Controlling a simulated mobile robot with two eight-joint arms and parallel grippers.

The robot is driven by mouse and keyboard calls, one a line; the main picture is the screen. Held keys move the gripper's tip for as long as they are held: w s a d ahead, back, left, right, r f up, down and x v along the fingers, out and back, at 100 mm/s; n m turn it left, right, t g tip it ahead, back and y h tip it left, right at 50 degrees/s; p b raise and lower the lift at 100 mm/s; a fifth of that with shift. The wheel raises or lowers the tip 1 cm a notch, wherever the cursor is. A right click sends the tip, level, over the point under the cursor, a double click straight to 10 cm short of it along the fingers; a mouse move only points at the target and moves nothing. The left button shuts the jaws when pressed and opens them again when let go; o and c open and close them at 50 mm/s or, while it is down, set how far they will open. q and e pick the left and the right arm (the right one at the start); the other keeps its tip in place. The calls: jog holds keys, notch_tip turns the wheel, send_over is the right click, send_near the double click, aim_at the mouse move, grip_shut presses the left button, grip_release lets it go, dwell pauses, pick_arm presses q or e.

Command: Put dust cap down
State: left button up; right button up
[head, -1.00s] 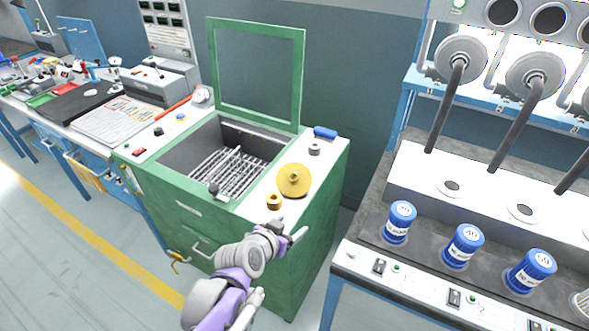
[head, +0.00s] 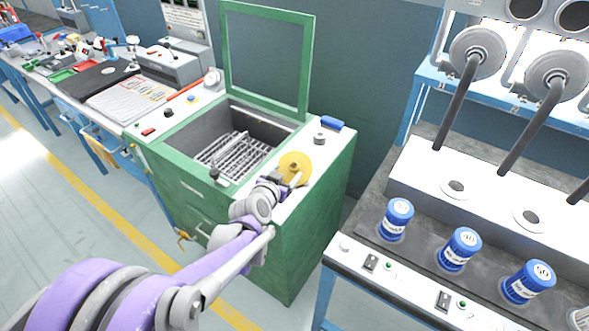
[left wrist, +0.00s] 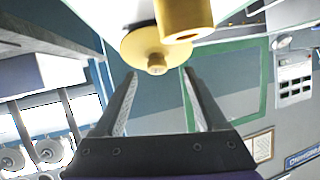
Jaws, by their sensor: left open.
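A yellow disc with a central knob (head: 294,165) lies on the white top of the green cabinet (head: 330,160). The disc also shows beyond my fingers in the left wrist view (left wrist: 135,48). A small yellow cylinder with a hole in its end (left wrist: 183,17) is near it there; my gripper hides it in the head view. I cannot tell which yellow piece is the dust cap. My left gripper (head: 287,181) is open beside the disc, and nothing shows held between its fingers (left wrist: 158,78). My right gripper is out of view.
The cabinet's open bin holds a wire rack (head: 232,155), with its green-framed lid (head: 267,60) raised behind. A grey ring (head: 319,138) and a blue piece (head: 332,124) sit at the back corner. Blue jars (head: 397,219) stand on the bench to the right.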

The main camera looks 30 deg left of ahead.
aim_at(293, 168)
pick_arm(q)
jog(key=x, duration=0.4)
jog(key=shift+w+d+f, duration=0.1)
jog(key=shift+w+d, duration=0.1)
jog(key=shift+w, duration=0.15)
grip_shut()
